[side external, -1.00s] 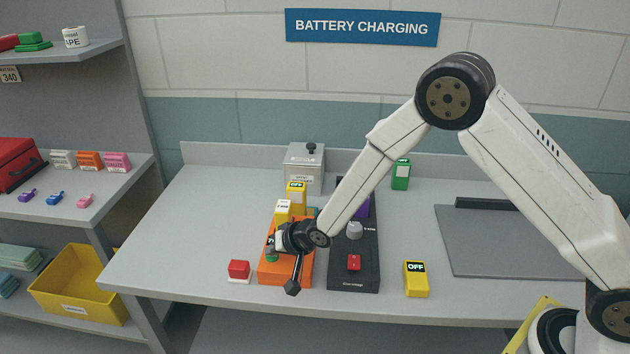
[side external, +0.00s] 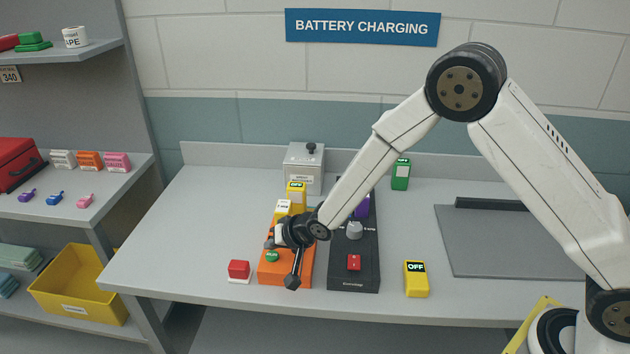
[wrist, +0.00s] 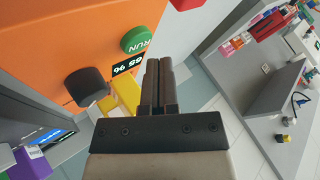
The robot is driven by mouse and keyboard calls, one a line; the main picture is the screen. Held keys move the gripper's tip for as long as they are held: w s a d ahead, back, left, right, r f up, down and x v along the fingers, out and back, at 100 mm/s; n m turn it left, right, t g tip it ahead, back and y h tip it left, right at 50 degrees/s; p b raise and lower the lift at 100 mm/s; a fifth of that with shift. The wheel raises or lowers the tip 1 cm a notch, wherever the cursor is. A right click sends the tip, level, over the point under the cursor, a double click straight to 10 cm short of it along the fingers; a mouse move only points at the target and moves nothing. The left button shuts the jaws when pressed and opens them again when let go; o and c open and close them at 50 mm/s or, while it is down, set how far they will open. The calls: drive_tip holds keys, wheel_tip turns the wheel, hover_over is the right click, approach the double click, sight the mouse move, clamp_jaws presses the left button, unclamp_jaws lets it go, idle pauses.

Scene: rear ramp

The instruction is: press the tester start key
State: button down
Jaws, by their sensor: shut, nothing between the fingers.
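The orange tester (side external: 303,266) stands on the bench, left of a black unit. Its round green key (side external: 272,256) is on the front part of its top, partly under my gripper in the side view. In the wrist view the green key (wrist: 139,38) reads RUN, beside a small display (wrist: 129,64) and a dark knob (wrist: 86,84) on the orange face (wrist: 60,40). My gripper (side external: 270,242) is shut and empty, close to the key. In the wrist view its fingertips (wrist: 160,66) show just right of and below the key; I cannot tell any contact.
The black unit (side external: 352,278) has a grey knob and red switch. A red block (side external: 239,269) sits left of the tester, a yellow OFF block (side external: 416,279) to the right. Yellow blocks (side external: 296,194) and a grey box (side external: 304,168) stand behind. The front right bench is mostly clear.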

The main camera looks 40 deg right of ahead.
sight(275, 257)
drive_tip(key=shift+r, duration=2.4)
drive_tip(key=shift+s+d+r, duration=0.15)
drive_tip(key=shift+s+d, duration=0.2)
drive_tip(key=shift+d, duration=0.15)
drive_tip(key=s+d+r+n+g+h, duration=0.1)
drive_tip(key=s+d+r+n+g, duration=0.1)
drive_tip(key=s+d, duration=0.5)
drive_tip(key=s+d+r+n+g+h, duration=0.2)
drive_tip(key=s+d, duration=0.6)
drive_tip(key=s, duration=0.9)
drive_tip(key=shift+s+d+n+g, duration=0.2)
drive_tip(key=shift+s+n+g, duration=0.15)
drive_tip(key=shift+g, duration=0.65)
